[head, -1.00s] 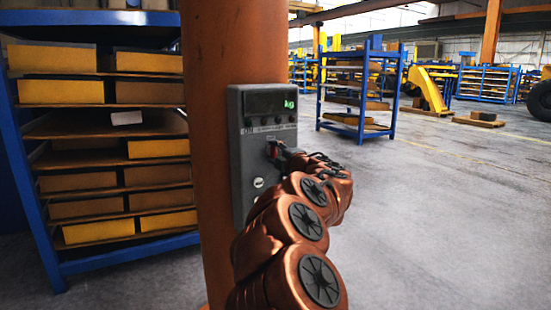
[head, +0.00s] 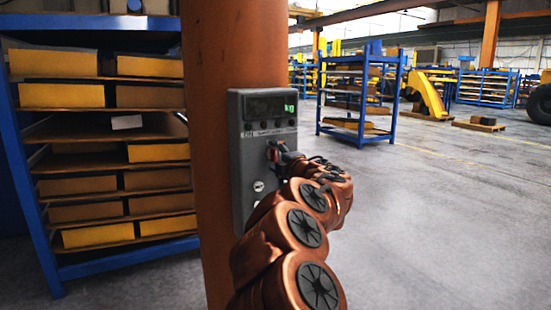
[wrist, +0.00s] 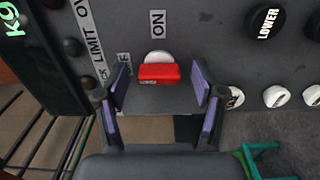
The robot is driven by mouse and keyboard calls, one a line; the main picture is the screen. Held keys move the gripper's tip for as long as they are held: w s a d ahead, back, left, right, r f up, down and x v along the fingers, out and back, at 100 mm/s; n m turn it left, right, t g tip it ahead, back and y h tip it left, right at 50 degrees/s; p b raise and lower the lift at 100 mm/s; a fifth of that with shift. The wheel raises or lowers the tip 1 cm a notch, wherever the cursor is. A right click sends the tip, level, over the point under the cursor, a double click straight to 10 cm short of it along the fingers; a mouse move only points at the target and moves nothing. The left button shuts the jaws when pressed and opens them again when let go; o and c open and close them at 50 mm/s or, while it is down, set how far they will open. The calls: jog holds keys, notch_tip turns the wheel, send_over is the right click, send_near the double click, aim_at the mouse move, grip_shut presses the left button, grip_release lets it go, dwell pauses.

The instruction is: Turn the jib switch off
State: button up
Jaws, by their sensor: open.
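The jib switch appears to be the red lever (wrist: 158,73) on a white round base below an "ON" label in the wrist view. In the head view, a small red part (head: 271,152) shows on the grey control box (head: 239,170), partly hidden by my gripper. My gripper (wrist: 160,92) is open, with one purple-padded finger on each side of the red lever. Gaps show between the lever and both pads. Whether the fingertips reach its depth, I cannot tell. In the head view my gripper (head: 285,156) is close to the box's front.
The box is on an orange column (head: 215,60). A black "LOWER" knob (wrist: 265,20) and several white knobs (wrist: 275,96) sit right of the lever. A green-lettered display (wrist: 15,20) is at the left.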

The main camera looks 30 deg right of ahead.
jog(key=s+a, duration=0.1)
jog(key=s, duration=1.1)
jog(key=shift+r, duration=0.1)
dwell(0.6)
